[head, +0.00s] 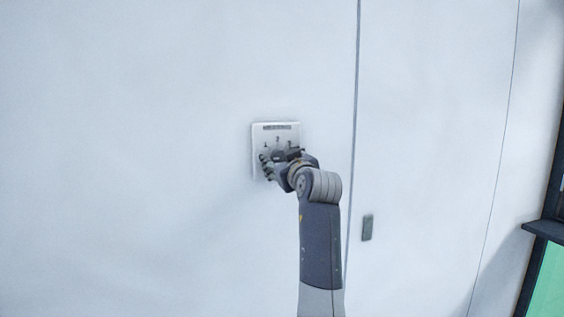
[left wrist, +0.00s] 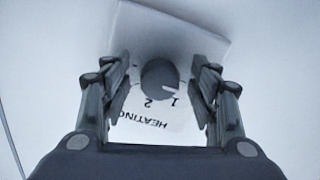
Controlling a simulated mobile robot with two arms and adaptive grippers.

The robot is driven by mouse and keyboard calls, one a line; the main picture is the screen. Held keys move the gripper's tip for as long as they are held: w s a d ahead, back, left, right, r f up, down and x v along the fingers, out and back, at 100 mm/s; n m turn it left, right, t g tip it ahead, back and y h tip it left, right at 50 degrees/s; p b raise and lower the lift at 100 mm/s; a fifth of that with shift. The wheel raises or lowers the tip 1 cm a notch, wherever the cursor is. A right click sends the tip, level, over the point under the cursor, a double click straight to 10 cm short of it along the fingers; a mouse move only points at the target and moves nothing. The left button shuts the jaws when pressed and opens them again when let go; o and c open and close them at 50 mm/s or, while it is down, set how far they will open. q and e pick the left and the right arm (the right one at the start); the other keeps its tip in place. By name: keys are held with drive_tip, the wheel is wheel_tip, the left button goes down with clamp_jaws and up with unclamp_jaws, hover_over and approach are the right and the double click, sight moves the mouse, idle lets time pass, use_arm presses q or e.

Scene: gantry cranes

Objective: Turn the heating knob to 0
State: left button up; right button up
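The heating panel (head: 258,134) is a pale square plate on the white wall, with a dark strip of lettering along its top in the head view. In the left wrist view the panel (left wrist: 190,38) appears upside down, with the word HEATING and the numbers 1 and 2. The round dark grey heating knob (left wrist: 158,78) has a light mark on its edge near the 1. My left gripper (left wrist: 160,72) is open, one finger on each side of the knob, with gaps showing. In the head view my left gripper (head: 271,162) covers the panel's lower part and hides the knob.
A vertical seam (head: 355,110) runs down the wall right of the panel. A small dark grey plate (head: 367,227) sits lower right of it. A dark window frame (head: 545,229) is at the far right. The wall left of the panel is bare.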

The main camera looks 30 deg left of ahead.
use_arm(q)
drive_tip(key=shift+r, duration=0.15)
wheel_tip(320, 180, up, 10)
drive_tip(key=shift+f, duration=0.15)
idle(0.8)
